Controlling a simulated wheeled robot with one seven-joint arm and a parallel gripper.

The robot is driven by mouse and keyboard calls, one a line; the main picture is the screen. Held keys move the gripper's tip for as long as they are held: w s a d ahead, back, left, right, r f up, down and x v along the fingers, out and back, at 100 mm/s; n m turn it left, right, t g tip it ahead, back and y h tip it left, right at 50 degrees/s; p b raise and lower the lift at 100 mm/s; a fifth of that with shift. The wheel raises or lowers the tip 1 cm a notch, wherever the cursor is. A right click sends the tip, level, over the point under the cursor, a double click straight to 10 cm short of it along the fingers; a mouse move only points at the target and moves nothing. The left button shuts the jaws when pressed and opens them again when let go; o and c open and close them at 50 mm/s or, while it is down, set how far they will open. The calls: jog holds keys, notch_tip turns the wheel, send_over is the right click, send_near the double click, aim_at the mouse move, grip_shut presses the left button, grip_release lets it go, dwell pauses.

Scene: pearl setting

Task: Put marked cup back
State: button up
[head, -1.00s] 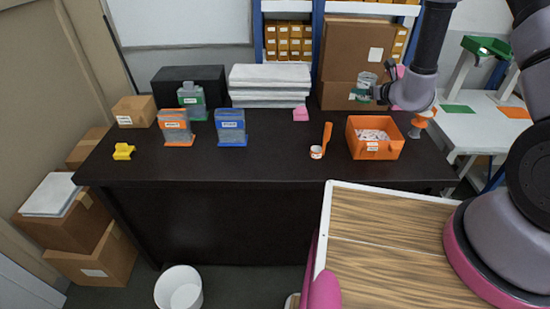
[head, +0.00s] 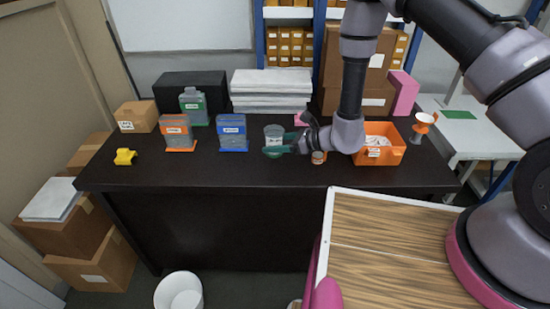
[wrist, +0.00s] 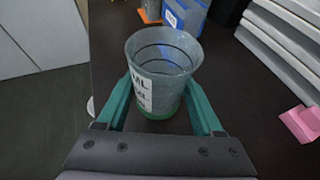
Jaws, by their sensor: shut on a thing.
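The marked cup is a clear cup (head: 274,137) with dark rings, a white printed label and a green base. It stands upright between the fingers in the wrist view (wrist: 165,70). My gripper (head: 284,150) has teal fingers and is shut on the cup, one finger on each side. In the head view they are over the dark table, right of the blue-based container. Whether the cup's base touches the table I cannot tell. My gripper also shows in the wrist view (wrist: 160,105).
On the dark table (head: 200,172) stand containers with orange (head: 176,132), blue (head: 232,132) and green (head: 193,106) parts. An orange bin (head: 380,150) is at right, a yellow piece (head: 125,157) at left. White stacks (head: 270,90) are behind. The front middle is clear.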

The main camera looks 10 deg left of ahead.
aim_at(275, 165)
jog(key=shift+f, duration=2.55)
jog(key=o, duration=1.4)
jog(key=shift+f, duration=0.15)
jog(key=shift+c, duration=0.2)
